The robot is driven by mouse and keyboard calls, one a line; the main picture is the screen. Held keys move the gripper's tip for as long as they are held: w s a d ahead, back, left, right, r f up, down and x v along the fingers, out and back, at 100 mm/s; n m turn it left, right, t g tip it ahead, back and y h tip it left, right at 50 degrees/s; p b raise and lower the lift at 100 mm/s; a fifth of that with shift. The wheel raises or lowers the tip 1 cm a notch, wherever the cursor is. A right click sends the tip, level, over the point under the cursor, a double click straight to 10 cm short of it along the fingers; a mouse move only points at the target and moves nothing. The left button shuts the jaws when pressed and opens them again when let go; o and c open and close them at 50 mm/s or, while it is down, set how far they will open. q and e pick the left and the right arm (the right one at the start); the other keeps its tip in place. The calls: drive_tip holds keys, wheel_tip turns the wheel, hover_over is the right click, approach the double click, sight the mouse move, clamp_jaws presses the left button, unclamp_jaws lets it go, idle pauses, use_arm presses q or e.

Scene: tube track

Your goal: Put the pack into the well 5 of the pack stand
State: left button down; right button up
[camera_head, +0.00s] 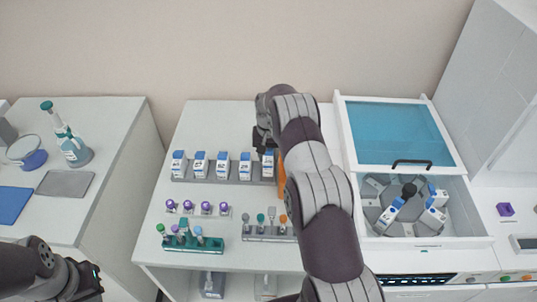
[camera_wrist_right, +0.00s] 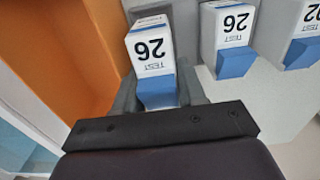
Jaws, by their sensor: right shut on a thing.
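In the right wrist view the held pack (camera_wrist_right: 152,50) reads 26 and sits between the fingers, at the stand's last place. I cannot tell whether its base is fully seated in the well. Several similar packs stand upright to its left in the head view. My left gripper (camera_head: 90,280) is at the lower left, away from the stand, its jaws unclear.
An orange block (camera_head: 282,175) stands close right of the held pack. In front are purple-capped tubes (camera_head: 188,207), a green tube rack (camera_head: 192,242) and a grey rack (camera_head: 262,233). An open centrifuge (camera_head: 405,205) with a blue lid is at right. My right arm crosses the table's right side.

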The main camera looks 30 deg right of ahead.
drive_tip(key=shift+f, duration=0.15)
drive_tip(key=shift+f+b, duration=0.5)
drive_tip(key=shift+b, duration=0.1)
drive_tip(key=shift+f, duration=0.1)
drive_tip(key=shift+f+b, duration=0.6)
idle(0.5)
